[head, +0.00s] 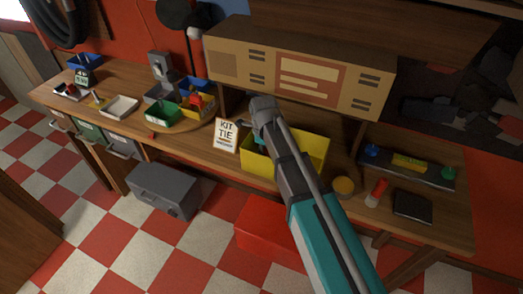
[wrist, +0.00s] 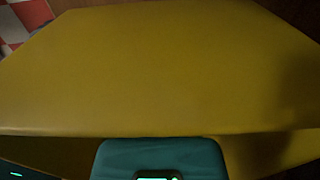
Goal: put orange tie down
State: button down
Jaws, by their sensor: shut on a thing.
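My gripper shows only in part in the wrist view, as a teal body with a green light (wrist: 158,158) at the bottom edge. In the head view my arm reaches over the yellow bin (head: 318,150) on the workbench, and the fingertips are hidden behind it. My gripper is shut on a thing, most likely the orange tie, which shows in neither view. A broad yellow surface (wrist: 160,75) fills most of the wrist view close ahead, probably the bin.
Left of the card are a green tray (head: 165,115) and several small bins. A cardboard-coloured box (head: 230,68) overhangs the bench behind.

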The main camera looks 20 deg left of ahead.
aim_at(264, 150)
jog(key=shift+f+b, duration=0.5)
jog(key=shift+f, duration=0.05)
jog(key=shift+c, duration=2.1)
grip_release()
jog(key=shift+r, duration=0.2)
notch_tip(264, 150, up, 13)
jog(key=p, duration=1.3)
jog(key=shift+d, duration=0.1)
